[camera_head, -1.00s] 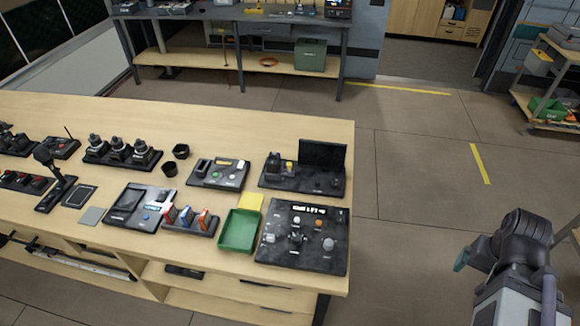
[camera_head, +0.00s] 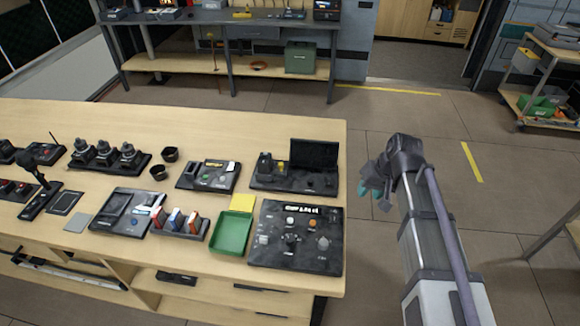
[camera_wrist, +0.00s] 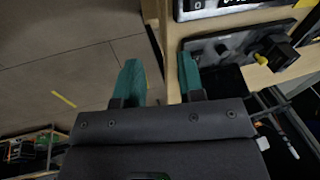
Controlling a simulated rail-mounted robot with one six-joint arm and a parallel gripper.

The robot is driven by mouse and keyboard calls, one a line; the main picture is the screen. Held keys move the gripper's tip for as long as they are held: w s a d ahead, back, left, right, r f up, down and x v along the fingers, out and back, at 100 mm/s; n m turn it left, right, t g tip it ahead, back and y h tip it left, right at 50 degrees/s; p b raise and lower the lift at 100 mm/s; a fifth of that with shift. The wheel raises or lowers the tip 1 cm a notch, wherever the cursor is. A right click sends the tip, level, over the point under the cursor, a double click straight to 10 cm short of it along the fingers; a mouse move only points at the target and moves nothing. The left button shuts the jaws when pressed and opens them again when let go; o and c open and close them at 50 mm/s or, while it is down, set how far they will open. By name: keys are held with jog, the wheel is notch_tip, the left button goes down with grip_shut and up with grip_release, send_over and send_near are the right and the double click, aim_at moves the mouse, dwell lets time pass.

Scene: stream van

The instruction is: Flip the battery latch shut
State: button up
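My gripper (camera_head: 372,184) hangs in the air just right of the workbench edge, apart from everything on the bench. In the wrist view its two teal fingers (camera_wrist: 161,82) stand apart with nothing between them. No battery latch can be singled out at this size. A black station (camera_head: 296,184) near the bench's right edge carries an upright dark screen (camera_head: 314,154), a black block (camera_head: 265,166) and a small yellow part. In the wrist view a black plate with a block (camera_wrist: 277,52) and a yellow part (camera_wrist: 261,60) shows right of the fingers.
A black control panel (camera_head: 266,262) lies at the bench's front right corner, beside a green tray (camera_head: 232,234). A device with a pale flap (camera_head: 208,176) and several other stations stand further left. The floor (camera_head: 405,112) right of the bench is open.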

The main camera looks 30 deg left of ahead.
aim_at(291, 175)
jog(key=w+a, duration=0.1)
jog(key=a, duration=0.3)
jog(key=w+a+n+y, duration=0.1)
jog(key=a, duration=0.4)
jog(key=w+a+n+y, duration=0.1)
jog(key=a, duration=0.3)
jog(key=shift+w+a+r, duration=0.2)
jog(key=shift+w+a, duration=0.15)
jog(key=c, duration=0.3)
jog(key=w+a, duration=0.1)
jog(key=w+a+r+y, duration=0.1)
jog(key=a, duration=0.1)
jog(key=w+a+n+y, duration=0.1)
jog(key=shift+a+r, duration=0.2)
jog(key=shift+a, duration=0.15)
jog(key=c, duration=0.3)
jog(key=shift+s+r+n, duration=0.1)
jog(key=shift+r+n, duration=0.05)
jog(key=shift+n, duration=0.15)
grip_shut()
